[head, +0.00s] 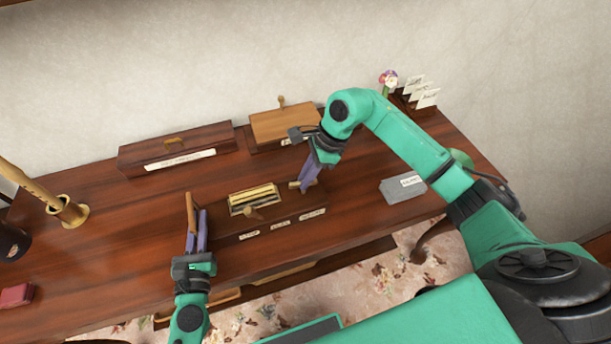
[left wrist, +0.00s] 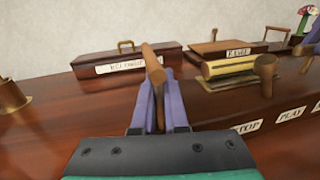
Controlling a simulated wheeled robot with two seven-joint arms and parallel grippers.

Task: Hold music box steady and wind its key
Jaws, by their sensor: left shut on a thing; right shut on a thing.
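The music box (head: 226,222) is a dark wooden body on the desk, with a brass cylinder (head: 254,199), a small wooden knob and paper labels on its front. Its cylinder also shows in the left wrist view (left wrist: 229,66). My left gripper (head: 196,216) is shut on an upright wooden handle (head: 190,203) at the box's left side; the handle rises between the purple fingers in the left wrist view (left wrist: 151,64). My right gripper (head: 307,184) is shut at the box's right side on a small brass-coloured piece, seemingly the key (head: 294,185), mostly hidden by the fingers.
Two wooden boxes, a long one (head: 140,156) and a lighter-topped one (head: 284,124), stand along the wall. A brass holder (head: 73,214) is at left, a red block (head: 17,295) at front left. A grey labelled block (head: 403,190) and a card rack (head: 416,95) are at right.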

